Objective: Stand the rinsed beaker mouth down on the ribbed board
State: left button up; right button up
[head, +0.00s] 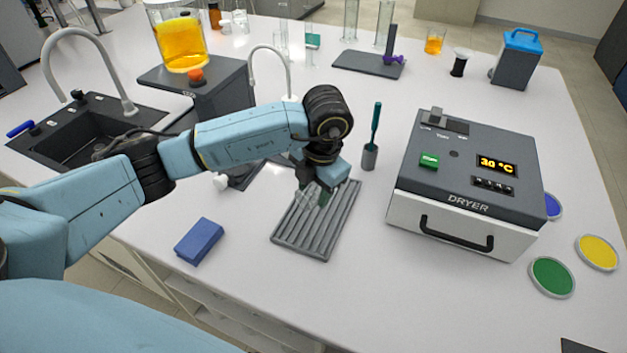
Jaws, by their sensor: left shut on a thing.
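The ribbed board (318,232) is a grey grooved board lying on the white bench in the middle of the picture. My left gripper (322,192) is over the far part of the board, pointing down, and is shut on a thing. A small greenish, see-through bit, which may be the beaker (325,197), shows at the fingertips. The gripper and wrist hide most of it, so I cannot tell which way its mouth faces or whether it touches the board. My right gripper is not in view.
A dryer (463,190) stands right of the board, and a green-handled brush in a holder (370,155) stands behind it. A blue block (199,241) lies left of the board. A sink (85,125) is at the far left. Bench in front of the dryer is clear.

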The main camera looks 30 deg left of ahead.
pick_arm(q)
jog(key=n, duration=0.4)
jog(key=shift+w+a+n+g+p, duration=0.1)
jog(key=shift+n+g+p, duration=0.2)
jog(key=shift+n+p, duration=0.1)
jog(key=n, duration=0.4)
jog(key=shift+w+a+f+h, duration=0.1)
jog(key=shift+h, duration=0.3)
jog(key=shift+f+b, duration=2.4)
jog(key=shift+f, duration=1.1)
jog(key=shift+f, duration=0.25)
jog(key=o, duration=1)
jog(key=shift+o, duration=0.2)
jog(key=shift+r, duration=0.1)
